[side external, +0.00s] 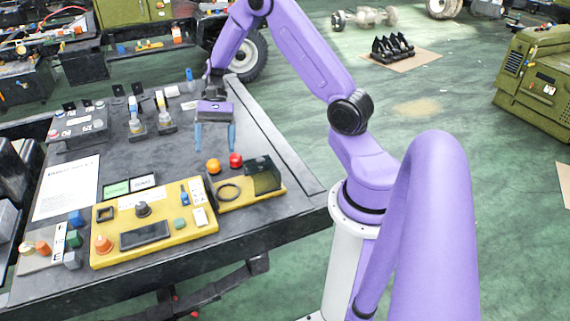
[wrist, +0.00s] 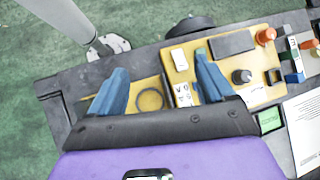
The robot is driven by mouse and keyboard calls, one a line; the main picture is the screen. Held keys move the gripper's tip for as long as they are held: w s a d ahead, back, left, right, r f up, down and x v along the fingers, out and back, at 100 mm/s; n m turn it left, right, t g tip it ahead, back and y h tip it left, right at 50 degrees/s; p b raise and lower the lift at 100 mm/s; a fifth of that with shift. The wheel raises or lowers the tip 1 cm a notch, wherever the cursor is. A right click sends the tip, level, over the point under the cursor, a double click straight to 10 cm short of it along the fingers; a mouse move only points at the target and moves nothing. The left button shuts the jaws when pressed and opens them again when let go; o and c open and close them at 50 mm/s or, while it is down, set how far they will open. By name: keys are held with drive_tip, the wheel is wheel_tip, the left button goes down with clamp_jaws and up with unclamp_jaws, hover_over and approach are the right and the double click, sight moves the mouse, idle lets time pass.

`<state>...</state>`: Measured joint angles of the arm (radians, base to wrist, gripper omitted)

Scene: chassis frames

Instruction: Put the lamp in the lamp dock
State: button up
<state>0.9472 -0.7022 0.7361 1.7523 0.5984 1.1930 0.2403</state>
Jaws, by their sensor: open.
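My gripper (side external: 215,149) is open and empty, its blue fingers pointing down above the dark bench; it also shows in the wrist view (wrist: 161,63). An orange ball-like piece (side external: 214,166) and a red one (side external: 236,160) sit just below and in front of the fingers in the side view. I cannot tell which piece is the lamp. Neither shows clearly in the wrist view. A yellow panel (side external: 276,190) carries a dark ring (side external: 229,191), possibly the lamp dock, and a dark see-through box (side external: 262,174). The ring (wrist: 150,99) shows between the fingers in the wrist view, with nothing visible inside it.
A larger yellow control panel (side external: 185,235) with a knob, screen and orange button adjoins on the left. A paper sheet (side external: 66,188) and small coloured blocks lie further left. The bench right of my gripper is bare.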

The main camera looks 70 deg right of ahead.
drive_tip(key=s+a+r+n+h, duration=0.6)
drive_tip(key=s+a+r+n, duration=0.1)
drive_tip(key=s+a+n, duration=0.5)
drive_tip(key=s+a+r+n+t+h, duration=0.1)
drive_tip(key=s+a+r+n+t, duration=0.1)
drive_tip(key=s+n, duration=0.7)
drive_tip(key=s+r, duration=0.1)
drive_tip(key=s, duration=0.2)
drive_tip(key=shift+s+a+n+t, duration=0.15)
drive_tip(key=shift+s+n+t, duration=0.15)
drive_tip(key=shift+t, duration=0.1)
drive_tip(key=shift+s+r+n, duration=0.1)
drive_tip(key=shift+s+n, duration=0.3)
drive_tip(key=shift+n, duration=0.1)
